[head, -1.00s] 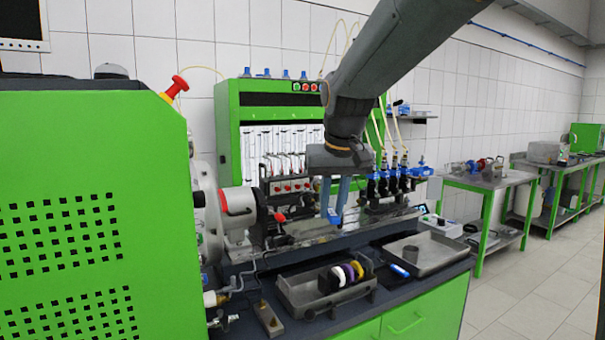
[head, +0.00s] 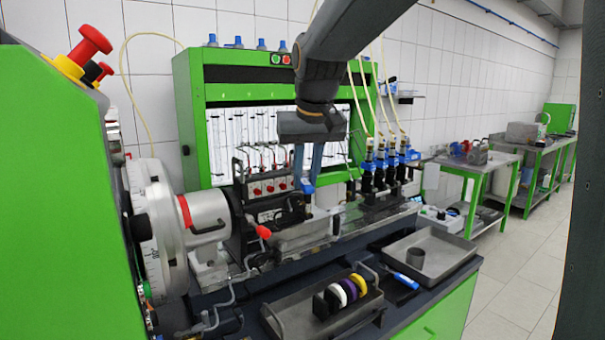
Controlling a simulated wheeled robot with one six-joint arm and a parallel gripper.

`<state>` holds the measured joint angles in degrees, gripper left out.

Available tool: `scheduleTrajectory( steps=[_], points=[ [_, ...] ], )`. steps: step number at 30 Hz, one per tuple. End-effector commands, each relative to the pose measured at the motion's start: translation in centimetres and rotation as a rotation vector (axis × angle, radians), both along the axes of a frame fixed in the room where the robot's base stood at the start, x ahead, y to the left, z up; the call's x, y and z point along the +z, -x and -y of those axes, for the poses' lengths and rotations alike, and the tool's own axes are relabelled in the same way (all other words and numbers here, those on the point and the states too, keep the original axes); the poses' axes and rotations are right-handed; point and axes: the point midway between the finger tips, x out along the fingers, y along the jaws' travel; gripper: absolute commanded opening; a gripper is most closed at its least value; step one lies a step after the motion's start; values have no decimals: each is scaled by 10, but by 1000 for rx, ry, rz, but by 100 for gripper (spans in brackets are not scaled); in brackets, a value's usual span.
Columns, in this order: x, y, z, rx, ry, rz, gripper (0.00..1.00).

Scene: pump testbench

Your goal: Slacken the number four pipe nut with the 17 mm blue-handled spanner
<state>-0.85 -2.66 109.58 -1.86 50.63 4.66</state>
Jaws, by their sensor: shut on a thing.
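My gripper (head: 306,184) points down at the end of my arm, above the middle of the testbench. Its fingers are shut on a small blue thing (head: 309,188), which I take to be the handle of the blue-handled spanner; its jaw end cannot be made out. The pump (head: 268,188), with red parts and several thin bent pipes on top, stands just left of my gripper. The pipe nuts are too small to tell apart, so I cannot pick out number four. I cannot tell whether the spanner touches a nut.
A grey tray (head: 290,322) with black, white, purple and yellow rings lies in front. A blue-handled tool (head: 408,281) lies between. Black injectors (head: 385,177) stand right of my gripper; the drive wheel (head: 165,225) is at left.

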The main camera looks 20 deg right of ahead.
Motion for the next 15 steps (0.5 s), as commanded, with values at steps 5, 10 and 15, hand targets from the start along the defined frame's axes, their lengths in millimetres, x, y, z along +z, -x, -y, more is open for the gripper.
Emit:
scheduleTrajectory(
  steps=[5, 10, 15],
  points=[
    [-2, -16, -1, 3, 0, -1, 0],
    [-3, -31, 0, 1, -1, 0, 0],
    [-4, -41, 2, 0, 0, 0, 0]
  ],
)
